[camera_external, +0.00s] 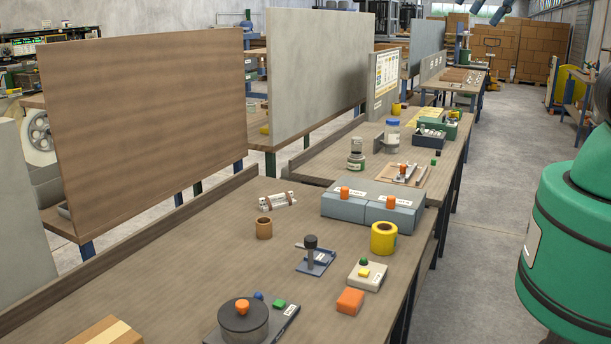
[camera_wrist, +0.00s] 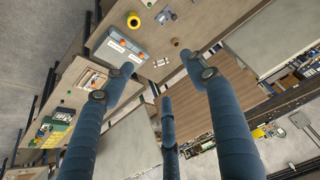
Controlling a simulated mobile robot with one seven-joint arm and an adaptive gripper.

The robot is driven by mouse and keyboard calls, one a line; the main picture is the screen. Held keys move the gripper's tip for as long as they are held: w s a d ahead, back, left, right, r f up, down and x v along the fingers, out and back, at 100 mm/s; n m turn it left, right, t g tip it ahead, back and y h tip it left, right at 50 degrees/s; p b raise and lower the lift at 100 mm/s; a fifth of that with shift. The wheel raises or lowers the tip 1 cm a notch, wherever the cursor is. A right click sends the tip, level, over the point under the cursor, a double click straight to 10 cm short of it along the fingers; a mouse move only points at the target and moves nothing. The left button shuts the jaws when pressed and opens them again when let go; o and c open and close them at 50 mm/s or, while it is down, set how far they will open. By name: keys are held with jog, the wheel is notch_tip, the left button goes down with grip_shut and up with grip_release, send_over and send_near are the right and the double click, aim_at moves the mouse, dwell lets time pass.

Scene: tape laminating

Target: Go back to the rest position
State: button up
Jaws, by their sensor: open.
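My gripper (camera_wrist: 158,68) shows in the wrist view with its blue-grey fingers spread wide and nothing between them. It hangs in the air, apart from the workbench (camera_wrist: 90,68) seen beyond it. The gripper is out of the external view, where only a green part of my arm shows at the right edge, beside the bench. A yellow tape roll (camera_external: 384,237) stands near the bench's right edge, and a brown roll (camera_external: 264,228) stands further left. A small blue stand (camera_external: 316,260) lies between them and nearer the camera.
A grey box with orange knobs (camera_external: 372,207) sits behind the yellow roll. A button box (camera_external: 367,275), an orange block (camera_external: 350,301) and a dark round device (camera_external: 243,322) are in front. A brown panel (camera_external: 150,125) rises at the back left. The aisle floor (camera_external: 490,200) is clear.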

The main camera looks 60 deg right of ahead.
notch_tip(320, 180, down, 16)
jog(key=b, duration=1.5)
jog(key=shift+f+b, duration=0.25)
jog(key=shift+b, duration=0.1)
